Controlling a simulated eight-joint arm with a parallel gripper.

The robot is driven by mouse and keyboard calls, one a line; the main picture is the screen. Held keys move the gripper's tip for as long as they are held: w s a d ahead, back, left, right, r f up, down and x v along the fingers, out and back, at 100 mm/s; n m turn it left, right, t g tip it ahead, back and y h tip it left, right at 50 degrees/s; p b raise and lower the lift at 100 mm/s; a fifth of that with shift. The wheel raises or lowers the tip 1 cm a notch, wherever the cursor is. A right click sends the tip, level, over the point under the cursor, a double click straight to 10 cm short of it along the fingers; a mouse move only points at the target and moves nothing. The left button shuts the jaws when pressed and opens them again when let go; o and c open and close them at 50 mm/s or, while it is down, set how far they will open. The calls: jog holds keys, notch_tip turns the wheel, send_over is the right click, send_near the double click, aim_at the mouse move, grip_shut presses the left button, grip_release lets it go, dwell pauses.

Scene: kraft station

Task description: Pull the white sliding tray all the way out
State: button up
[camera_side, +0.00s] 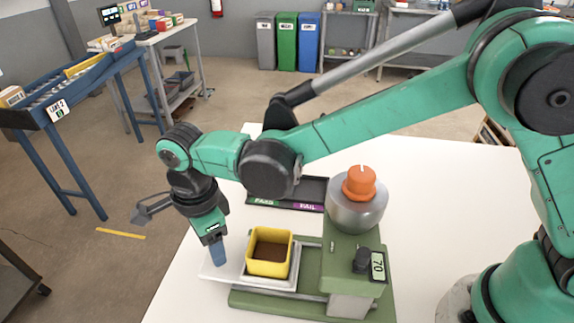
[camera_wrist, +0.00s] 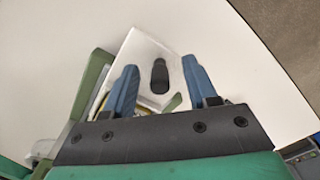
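The white sliding tray (camera_side: 226,271) sits on the green machine (camera_side: 314,275), its left end reaching past the green base over the table. A yellow square bin (camera_side: 270,252) with brown contents stands on the tray. My gripper (camera_side: 217,254) points down at the tray's left end. In the wrist view the tray's white end plate (camera_wrist: 138,48) shows a dark oval (camera_wrist: 160,76), a knob or a slot. My gripper's blue fingers (camera_wrist: 160,78) are apart, one on each side of the oval. Nothing is held between them. Whether the fingertips touch the tray cannot be told.
The machine carries a grey dome with an orange knob (camera_side: 360,182), a black knob and a "70" label. A dark, labelled tray (camera_side: 312,190) lies behind it on the white table (camera_side: 420,190). The table's left edge runs close to my gripper. A blue roller rack stands farther left.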

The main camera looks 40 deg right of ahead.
jog(key=shift+r, duration=2.85)
jog(key=shift+d, duration=0.15)
jog(key=d+r+n+t+y, duration=0.1)
jog(key=d+r+n+t, duration=0.35)
jog(key=d, duration=0.75)
jog(key=s+d+n+t+h, duration=0.1)
jog(key=s+d+n, duration=0.5)
jog(key=d+n, duration=0.6)
jog(key=shift+s+f+n+t, duration=0.15)
jog(key=shift+f+n+t, duration=0.25)
jog(key=shift+n+t, duration=0.35)
